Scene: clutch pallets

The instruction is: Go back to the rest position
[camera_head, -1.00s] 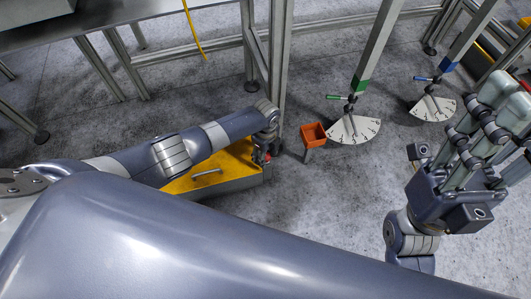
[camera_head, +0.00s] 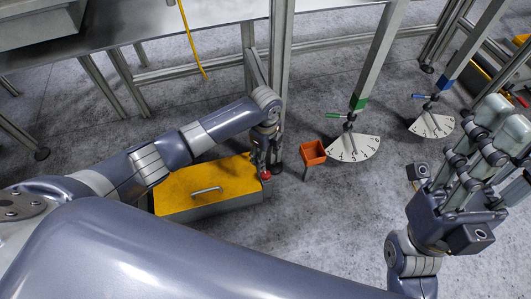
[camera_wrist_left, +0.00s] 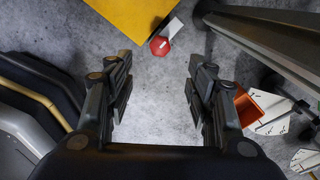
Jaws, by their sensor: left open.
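My left gripper (camera_head: 268,152) hangs in the middle of the head view, pointing down beside the right end of a yellow-topped box.
The yellow-topped box (camera_head: 225,180) has a handle and a red knob (camera_wrist_left: 160,46) at its end. An orange bin (camera_head: 313,153), a metal post (camera_head: 283,60) and dial plates (camera_head: 354,147) stand nearby. A metal table (camera_head: 130,25) is at the back. Grey floor is open in front.

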